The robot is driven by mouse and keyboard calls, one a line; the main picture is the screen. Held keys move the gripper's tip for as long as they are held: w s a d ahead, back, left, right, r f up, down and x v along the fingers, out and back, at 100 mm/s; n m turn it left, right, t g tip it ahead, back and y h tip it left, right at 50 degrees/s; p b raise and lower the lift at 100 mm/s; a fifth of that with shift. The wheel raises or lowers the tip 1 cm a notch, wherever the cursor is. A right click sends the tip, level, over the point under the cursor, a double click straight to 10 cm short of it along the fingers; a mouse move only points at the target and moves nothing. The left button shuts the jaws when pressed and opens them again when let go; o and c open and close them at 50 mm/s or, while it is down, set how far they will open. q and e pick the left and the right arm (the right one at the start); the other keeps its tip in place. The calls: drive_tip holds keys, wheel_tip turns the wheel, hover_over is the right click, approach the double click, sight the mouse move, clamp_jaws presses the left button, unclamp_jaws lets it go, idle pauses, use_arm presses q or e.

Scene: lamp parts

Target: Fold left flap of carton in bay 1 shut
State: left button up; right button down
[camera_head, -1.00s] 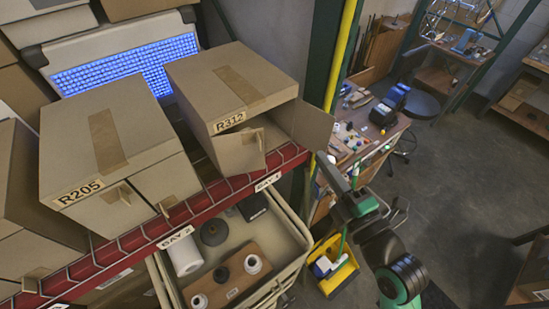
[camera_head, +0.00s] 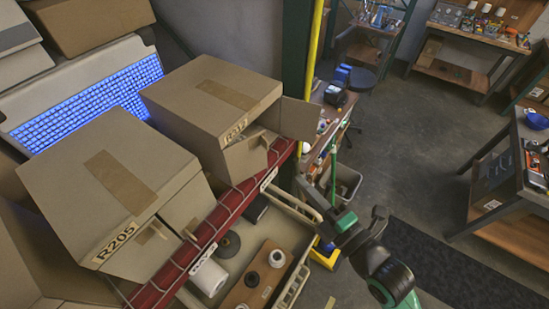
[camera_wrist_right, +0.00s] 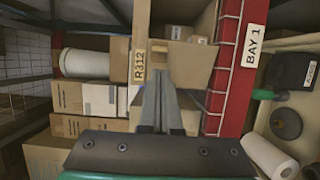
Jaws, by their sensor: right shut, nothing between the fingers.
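The carton R312 (camera_head: 205,92) stands on the red-edged shelf in bay 1. Its left flap (camera_head: 245,158) stands partly open at the front, and the right flap (camera_head: 297,118) sticks outward. A dark gap shows between them. My right gripper (camera_head: 303,186) is in front of the shelf edge, below and right of the flaps, shut and empty. In the right wrist view the shut fingers (camera_wrist_right: 160,85) point toward the carton front, overlapping a tan flap (camera_wrist_right: 190,65) beside the R312 label (camera_wrist_right: 138,68). Contact cannot be told. My left gripper is out of view.
Carton R205 (camera_head: 115,185) stands to the left in bay 2. The red shelf edge (camera_head: 225,215) with wire mesh runs below the cartons. A yellow post (camera_head: 314,50) rises right of R312.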

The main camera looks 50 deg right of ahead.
use_arm(q)
drive_tip(key=shift+p, duration=0.55)
use_arm(e)
drive_tip(key=w+d, duration=0.2)
drive_tip(key=w, duration=0.8)
drive_tip(key=shift+w, duration=0.3)
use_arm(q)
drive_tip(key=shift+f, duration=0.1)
